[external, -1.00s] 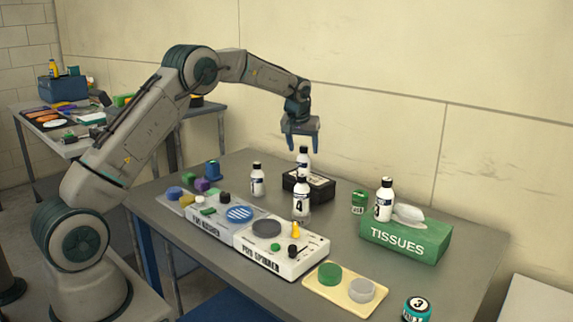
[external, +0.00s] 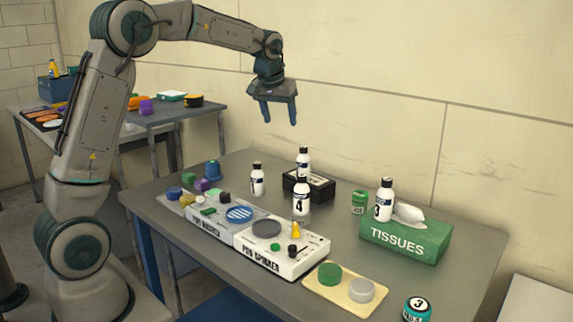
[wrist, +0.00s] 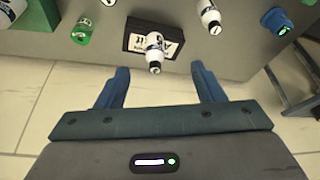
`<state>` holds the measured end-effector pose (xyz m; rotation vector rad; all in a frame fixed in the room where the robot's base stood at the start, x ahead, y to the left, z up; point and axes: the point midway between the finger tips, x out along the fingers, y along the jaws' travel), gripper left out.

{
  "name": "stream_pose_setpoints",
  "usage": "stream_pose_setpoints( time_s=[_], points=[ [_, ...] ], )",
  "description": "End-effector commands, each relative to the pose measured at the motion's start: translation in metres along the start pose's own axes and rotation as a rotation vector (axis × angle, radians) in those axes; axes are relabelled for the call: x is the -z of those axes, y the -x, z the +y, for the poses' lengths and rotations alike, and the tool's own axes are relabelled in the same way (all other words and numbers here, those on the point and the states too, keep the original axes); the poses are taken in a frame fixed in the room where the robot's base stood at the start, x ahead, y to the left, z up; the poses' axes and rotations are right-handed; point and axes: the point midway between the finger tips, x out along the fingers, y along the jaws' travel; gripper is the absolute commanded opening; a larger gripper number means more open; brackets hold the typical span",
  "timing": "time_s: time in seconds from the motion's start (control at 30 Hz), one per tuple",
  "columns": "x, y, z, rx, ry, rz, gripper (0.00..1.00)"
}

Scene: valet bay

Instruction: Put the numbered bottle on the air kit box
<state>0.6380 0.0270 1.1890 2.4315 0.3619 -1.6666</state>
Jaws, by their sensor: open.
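The air kit box (external: 322,189) is a small black box at the back middle of the table. It also shows in the wrist view (wrist: 136,35). A white bottle with a dark label and cap (external: 303,163) appears upright on it; its number is not readable. Bottle 4 (external: 300,205) stands in front of the box. Another white bottle (external: 257,182) stands to the left, its number unclear. Bottle 3 (external: 384,200) appears to stand on the tissue box. My gripper (external: 279,120) is open and empty, above and left of the box, clear of the bottles.
The green tissue box (external: 405,241) is at the right. A yellow tray (external: 343,298) with two discs and a round can marked 3 (external: 417,310) lie front right. A small green can (external: 358,202) stands near the tissues.

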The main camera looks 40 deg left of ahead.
Motion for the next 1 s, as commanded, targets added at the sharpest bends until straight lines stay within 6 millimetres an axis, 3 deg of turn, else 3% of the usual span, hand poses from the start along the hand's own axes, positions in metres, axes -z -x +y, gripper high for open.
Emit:
stream_pose_setpoints(
  time_s=[0.1, 0.3, 0.5, 0.7, 0.83, 1.0],
  points=[
    [-0.043, 0.032, -0.011, -0.018, -0.037, -0.008, 0.62],
    [-0.121, 0.068, -0.030, -0.044, -0.106, -0.022, 0.62],
    [-0.207, 0.086, -0.050, -0.068, -0.175, -0.035, 0.62],
    [-0.287, 0.086, -0.067, -0.087, -0.237, -0.044, 0.62],
    [-0.320, 0.082, -0.074, -0.095, -0.262, -0.048, 0.62],
    [-0.337, 0.079, -0.077, -0.098, -0.275, -0.052, 0.62]
  ],
)
